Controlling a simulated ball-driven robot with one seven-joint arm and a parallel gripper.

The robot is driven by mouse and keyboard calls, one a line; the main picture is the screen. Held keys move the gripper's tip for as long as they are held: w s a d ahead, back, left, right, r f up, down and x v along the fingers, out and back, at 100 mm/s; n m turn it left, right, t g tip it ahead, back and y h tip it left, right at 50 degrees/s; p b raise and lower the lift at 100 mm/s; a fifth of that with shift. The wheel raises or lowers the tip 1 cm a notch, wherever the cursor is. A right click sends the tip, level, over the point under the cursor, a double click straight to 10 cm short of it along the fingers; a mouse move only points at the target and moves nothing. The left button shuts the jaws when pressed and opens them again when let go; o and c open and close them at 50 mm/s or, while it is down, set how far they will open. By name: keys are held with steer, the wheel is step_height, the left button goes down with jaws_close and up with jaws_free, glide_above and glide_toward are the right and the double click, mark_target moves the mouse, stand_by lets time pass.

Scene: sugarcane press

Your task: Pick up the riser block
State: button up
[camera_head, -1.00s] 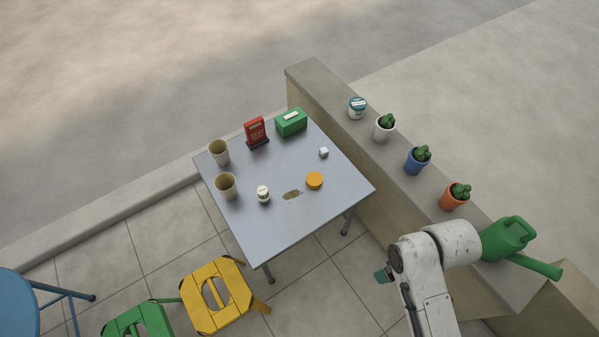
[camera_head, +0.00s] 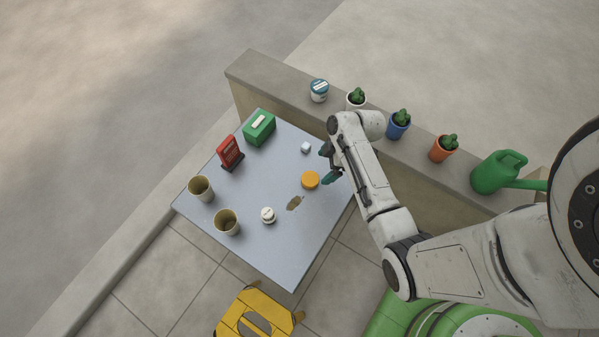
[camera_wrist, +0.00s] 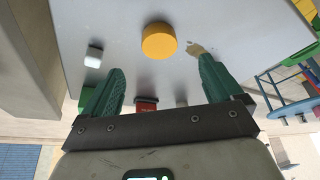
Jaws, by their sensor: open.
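A small white cube, which looks like the riser block (camera_head: 306,148), rests on the grey table (camera_head: 255,255) near its right side. It also shows in the wrist view (camera_wrist: 94,56), left of an orange round disc (camera_wrist: 158,41). My gripper (camera_head: 328,165) is over the table's right edge, just right of the cube and the disc. In the wrist view my gripper (camera_wrist: 162,68) has its two green fingers spread wide with nothing between them. The cube lies beyond the left finger, apart from it.
The table also holds two beige cups (camera_head: 226,222), a small white jar (camera_head: 268,215), a red sign (camera_head: 230,152), a green box (camera_head: 259,127) and a brown patch (camera_head: 295,203). A wall ledge (camera_head: 285,75) with potted cacti, a tub and a watering can (camera_head: 497,172) borders the right side.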

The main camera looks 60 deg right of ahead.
mark_target(311, 178)
steer(key=b+x, duration=0.1)
steer(key=x, duration=0.8)
steer(key=shift+w+a+f+b, duration=0.1)
steer(key=shift+w+f+b, duration=0.1)
steer(key=shift+f+b, duration=0.1)
steer(key=c, duration=1.1)
steer(key=shift+r, duration=0.15)
steer(key=shift+c, duration=0.2)
